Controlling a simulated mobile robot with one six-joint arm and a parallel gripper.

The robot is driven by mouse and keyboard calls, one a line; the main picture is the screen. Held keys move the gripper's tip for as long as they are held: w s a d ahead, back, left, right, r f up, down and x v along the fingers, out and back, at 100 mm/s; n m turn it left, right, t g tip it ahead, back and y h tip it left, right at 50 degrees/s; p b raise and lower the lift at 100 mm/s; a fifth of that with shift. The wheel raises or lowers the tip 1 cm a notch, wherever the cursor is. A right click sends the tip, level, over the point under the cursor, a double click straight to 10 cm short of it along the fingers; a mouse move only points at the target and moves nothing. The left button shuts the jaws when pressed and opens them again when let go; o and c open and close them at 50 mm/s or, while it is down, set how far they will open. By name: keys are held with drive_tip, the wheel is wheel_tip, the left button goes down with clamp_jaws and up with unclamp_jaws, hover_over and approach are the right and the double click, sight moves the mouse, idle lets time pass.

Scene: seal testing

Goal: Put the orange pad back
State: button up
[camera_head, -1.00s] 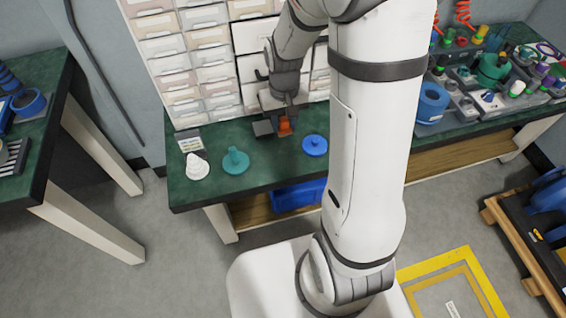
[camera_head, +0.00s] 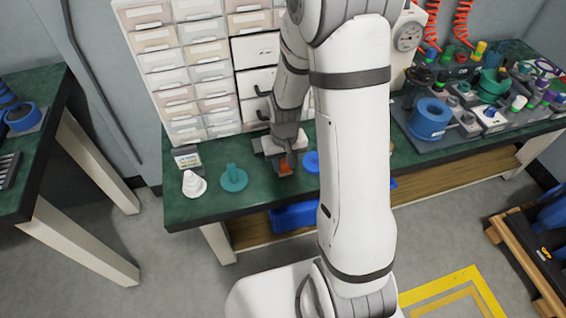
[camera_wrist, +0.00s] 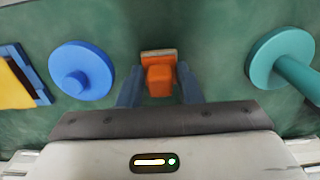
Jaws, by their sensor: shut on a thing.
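The orange pad (camera_wrist: 160,78) is an orange block with a pale strip along one edge. In the wrist view it sits between the two dark fingers of my gripper (camera_wrist: 160,92), which is shut on it. In the head view the orange pad (camera_head: 285,167) shows at the end of my gripper (camera_head: 283,163), over the green bench between the teal disc and the blue disc. I cannot tell whether the pad touches the bench.
A teal disc with a handle (camera_head: 234,179) and a white stepped cone (camera_head: 193,184) stand left of my gripper. A blue disc (camera_wrist: 82,72) lies on the other side, with a yellow and blue piece (camera_wrist: 20,78) beyond. Drawers (camera_head: 215,103) rise behind.

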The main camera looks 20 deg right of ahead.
sight(284, 161)
drive_tip(key=shift+f, duration=0.1)
drive_tip(key=shift+f, duration=0.15)
drive_tip(key=o, duration=1)
wheel_tip(284, 161, up, 13)
drive_tip(key=p, duration=0.3)
drive_tip(key=shift+t, duration=0.9)
drive_tip(key=s+r, duration=0.3)
drive_tip(key=s, duration=0.1)
drive_tip(key=s+r, duration=0.3)
drive_tip(key=s, duration=0.2)
drive_tip(key=s+r, duration=0.4)
drive_tip(key=shift+s+a, duration=0.15)
drive_tip(key=shift+s, duration=0.2)
